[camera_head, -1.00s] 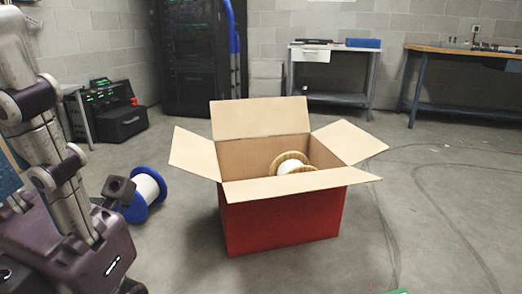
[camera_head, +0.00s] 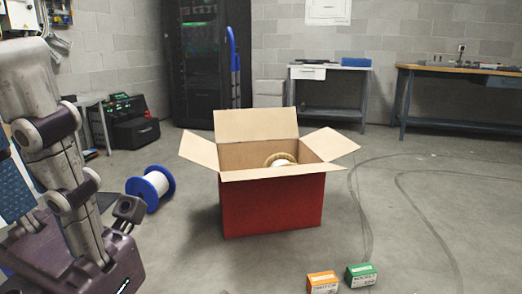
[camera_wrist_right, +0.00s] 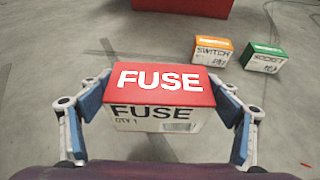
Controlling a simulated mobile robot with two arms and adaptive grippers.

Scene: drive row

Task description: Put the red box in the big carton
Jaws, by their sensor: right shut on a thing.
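The red box (camera_wrist_right: 160,95), with a red top and a white front marked FUSE, is in the right wrist view. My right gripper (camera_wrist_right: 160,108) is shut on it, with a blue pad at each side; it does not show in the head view. The big carton (camera_head: 272,203), red outside with brown flaps spread open, stands on the floor in the middle of the head view. Its red side also shows at the top of the right wrist view (camera_wrist_right: 182,4). A spool (camera_head: 281,160) is inside it.
An orange SWITCH box (camera_head: 322,283) and a green SOCKET box (camera_head: 361,276) are on the floor in front of the carton. A blue-rimmed spool (camera_head: 151,189) lies left of it. A dark rack (camera_head: 207,65) and workbenches (camera_head: 460,72) stand behind. Floor right of the carton is clear.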

